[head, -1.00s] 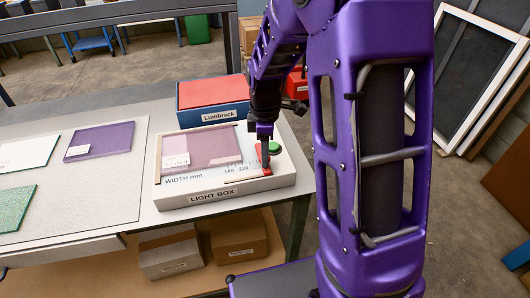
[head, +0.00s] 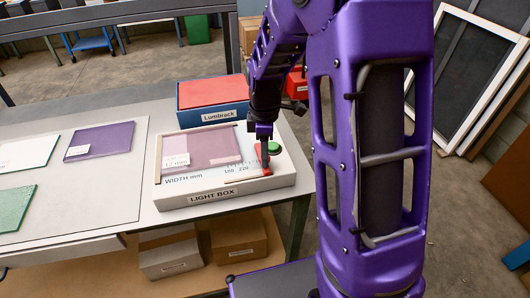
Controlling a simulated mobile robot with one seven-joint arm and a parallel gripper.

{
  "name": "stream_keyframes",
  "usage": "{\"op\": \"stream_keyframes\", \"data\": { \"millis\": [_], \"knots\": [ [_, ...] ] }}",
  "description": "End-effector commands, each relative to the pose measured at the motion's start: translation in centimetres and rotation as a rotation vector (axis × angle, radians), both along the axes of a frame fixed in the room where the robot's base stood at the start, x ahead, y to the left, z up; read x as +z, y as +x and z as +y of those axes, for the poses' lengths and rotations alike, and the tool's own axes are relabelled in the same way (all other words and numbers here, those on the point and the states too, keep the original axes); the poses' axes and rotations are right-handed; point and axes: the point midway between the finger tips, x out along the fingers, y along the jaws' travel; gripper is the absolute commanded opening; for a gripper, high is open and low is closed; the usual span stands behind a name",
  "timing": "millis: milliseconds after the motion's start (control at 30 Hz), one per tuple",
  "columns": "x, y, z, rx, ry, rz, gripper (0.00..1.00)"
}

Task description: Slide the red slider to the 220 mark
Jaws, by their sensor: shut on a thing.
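The light box (head: 225,195) is a pale box on the table with a scale labelled "WIDTH mm" along its front edge. The marks 180 and 220 can be read near the right end of the scale. The red slider (head: 266,170) stands at the right end of the scale, close to the 220 mark. My gripper (head: 264,140) points down from above and is shut on the red slider's upright part. The fingertips are small in view, and the exact reading under the slider cannot be told.
A green button (head: 274,148) sits just right of my gripper on the box. A purple translucent sheet (head: 212,147) lies on the box. A blue box with a red top (head: 212,93), labelled Lumbrack, stands behind. Coloured plates (head: 100,141) lie at left.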

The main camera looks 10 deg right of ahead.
Motion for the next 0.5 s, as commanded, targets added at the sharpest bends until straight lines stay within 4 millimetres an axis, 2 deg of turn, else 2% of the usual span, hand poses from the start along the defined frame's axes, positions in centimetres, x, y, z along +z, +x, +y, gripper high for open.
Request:
{"op": "stream_keyframes", "data": {
  "millis": [233,500],
  "knots": [
    [0.1,0.2,3.9,0.004,0.001,-0.003,0.00],
    [0.1,0.1,4.6,0.001,0.001,-0.004,0.00]
  ]
}}
